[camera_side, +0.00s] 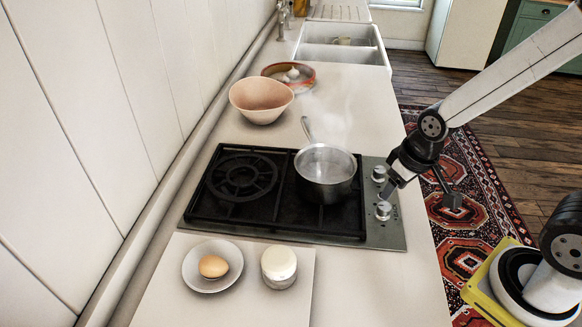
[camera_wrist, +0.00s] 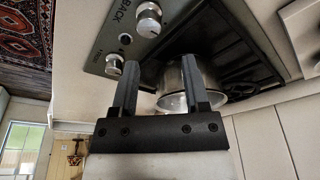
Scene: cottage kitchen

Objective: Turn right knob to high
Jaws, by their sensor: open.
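Two silver knobs are on the steel strip at the hob's right side in the side view: the far knob (camera_side: 379,173) beside the pot and the near knob (camera_side: 383,210). In the wrist view the far knob (camera_wrist: 114,66) is close to the left finger, and the near knob (camera_wrist: 148,20) is at the top. My gripper (camera_side: 387,190) points down at the strip in the side view, close to the knobs. In the wrist view my gripper (camera_wrist: 160,62) has its fingers apart with nothing between them. I cannot tell whether a finger touches a knob, or read the knob settings.
A steaming pot (camera_side: 326,174) stands on the hob (camera_side: 225,218) close to the knobs, handle pointing away. A bowl (camera_side: 261,98) and plate (camera_side: 306,84) are farther back. Counter right of these is clear.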

